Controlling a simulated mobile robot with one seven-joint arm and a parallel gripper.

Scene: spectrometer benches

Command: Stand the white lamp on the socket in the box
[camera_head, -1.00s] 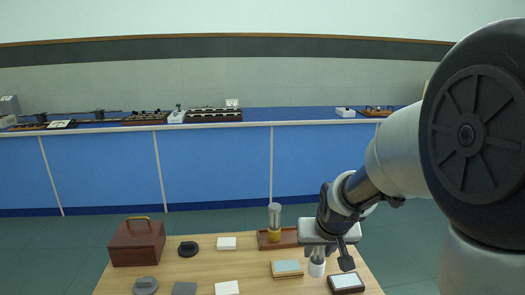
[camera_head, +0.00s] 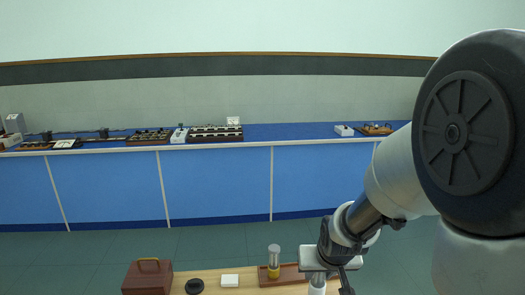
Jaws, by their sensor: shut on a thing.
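My gripper (camera_head: 330,286) hangs over the right part of the wooden table (camera_head: 212,277), at the bottom edge of the picture. It is shut on the white lamp (camera_head: 317,287), a pale cylinder below the hand. The lamp's lower end is cut off, so I cannot tell whether it touches anything. A dark red-brown box (camera_head: 147,280) with a tan handle on top stands at the table's left. Its inside is hidden, and I see no socket there.
A clear cylinder with a yellow base (camera_head: 274,263) stands upright on a brown tray (camera_head: 291,272), left of my gripper. A black round piece (camera_head: 194,286) and a white block (camera_head: 230,280) lie between box and tray. A long blue bench (camera_head: 215,180) with instruments runs behind.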

